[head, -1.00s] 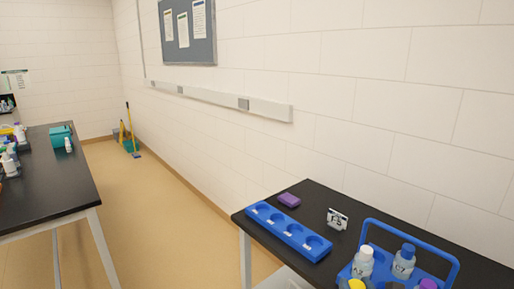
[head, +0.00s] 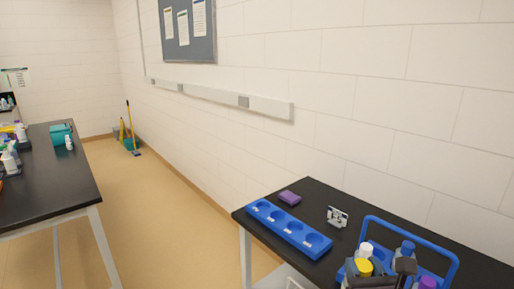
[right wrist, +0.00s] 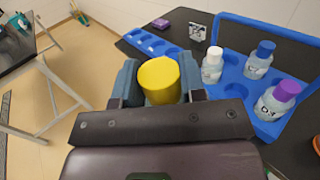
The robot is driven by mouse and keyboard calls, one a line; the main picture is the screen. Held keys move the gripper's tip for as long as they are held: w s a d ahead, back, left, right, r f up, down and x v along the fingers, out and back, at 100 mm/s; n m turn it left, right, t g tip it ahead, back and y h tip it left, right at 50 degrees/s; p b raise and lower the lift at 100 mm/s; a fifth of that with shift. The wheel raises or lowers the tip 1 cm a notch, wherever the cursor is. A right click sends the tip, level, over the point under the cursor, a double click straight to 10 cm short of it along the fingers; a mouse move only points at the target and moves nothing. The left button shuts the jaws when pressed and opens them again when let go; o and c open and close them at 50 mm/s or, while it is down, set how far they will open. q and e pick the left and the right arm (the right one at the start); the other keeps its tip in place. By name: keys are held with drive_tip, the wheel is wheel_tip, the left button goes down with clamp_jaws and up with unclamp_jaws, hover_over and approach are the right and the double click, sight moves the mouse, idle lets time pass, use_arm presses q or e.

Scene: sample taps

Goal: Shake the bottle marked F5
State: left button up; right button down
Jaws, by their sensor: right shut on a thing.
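My right gripper (head: 378,272) is shut on a yellow-capped bottle (head: 363,267). In the right wrist view, the yellow cap (right wrist: 159,80) sits between the two fingers; the bottle's body and label are hidden. The bottle is at the near left side of the blue carrier (right wrist: 232,82); how far its base is off the carrier cannot be told. A card reading F5 (head: 337,217) stands on the black table behind the carrier. My left gripper is not in view.
The carrier holds a white-capped bottle (right wrist: 212,66), a blue-capped bottle (right wrist: 260,60) and a purple-capped bottle (right wrist: 276,101). Its tall handle (head: 452,262) rises beside them. A blue rack with round wells (head: 289,230) and a purple block (head: 290,197) lie left on the table.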

drive_tip(key=shift+w+d+r, duration=0.1)
drive_tip(key=shift+w+r, duration=0.05)
drive_tip(key=shift+r, duration=0.1)
wheel_tip(320, 180, down, 7)
wheel_tip(320, 180, up, 7)
drive_tip(key=shift+r, duration=0.15)
wheel_tip(320, 180, down, 7)
drive_tip(key=shift+f, duration=0.1)
drive_tip(key=shift+s+r, duration=0.2)
drive_tip(key=shift+w+f, duration=0.1)
drive_tip(key=shift+w, duration=0.1)
